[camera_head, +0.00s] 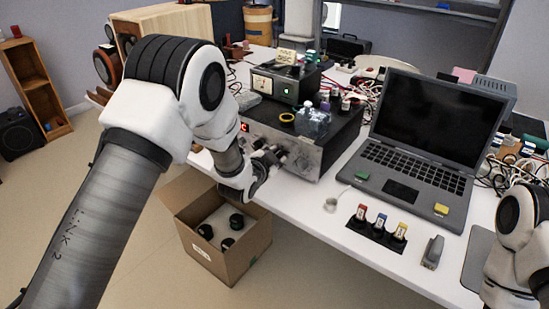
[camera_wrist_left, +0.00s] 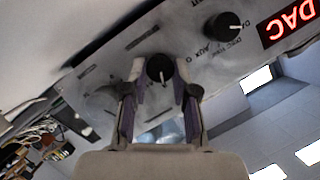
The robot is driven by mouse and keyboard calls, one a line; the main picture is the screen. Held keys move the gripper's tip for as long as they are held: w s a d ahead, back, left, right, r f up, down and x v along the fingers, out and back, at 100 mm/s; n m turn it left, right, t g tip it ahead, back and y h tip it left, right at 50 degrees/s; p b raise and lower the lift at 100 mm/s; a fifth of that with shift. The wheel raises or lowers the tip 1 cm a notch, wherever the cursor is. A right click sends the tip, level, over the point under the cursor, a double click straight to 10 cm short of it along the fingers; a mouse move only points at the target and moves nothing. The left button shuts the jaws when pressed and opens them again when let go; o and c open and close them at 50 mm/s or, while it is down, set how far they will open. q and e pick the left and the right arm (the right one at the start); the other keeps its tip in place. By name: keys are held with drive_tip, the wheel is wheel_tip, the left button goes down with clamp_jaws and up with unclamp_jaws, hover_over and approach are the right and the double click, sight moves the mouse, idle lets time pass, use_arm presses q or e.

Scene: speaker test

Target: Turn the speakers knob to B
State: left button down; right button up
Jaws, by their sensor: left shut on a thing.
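A wide amplifier (camera_head: 308,160) with a brushed metal front and dark top stands on the white table. My left gripper (camera_head: 273,158) is at its front panel, shut on a round dark knob (camera_wrist_left: 158,66). In the left wrist view, the fingers (camera_wrist_left: 158,88) lie on either side of this knob. Its pale pointer mark faces toward the bottom of that picture. The lettering around it is too blurred or covered to read, so A or B cannot be told. A second black knob (camera_wrist_left: 222,27), beside input names, sits near a red DAC display (camera_wrist_left: 292,20). My right gripper is out of view.
An open laptop (camera_head: 425,140) stands right of the amplifier. A smaller meter unit (camera_head: 285,83) and a clear jar (camera_head: 313,123) sit on top. A cardboard box (camera_head: 240,255) is on the floor below.

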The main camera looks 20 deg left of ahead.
use_arm(q)
drive_tip(key=c, duration=0.9)
unclamp_jaws()
drive_tip(key=v, duration=1.2)
drive_tip(key=shift+d, duration=0.1)
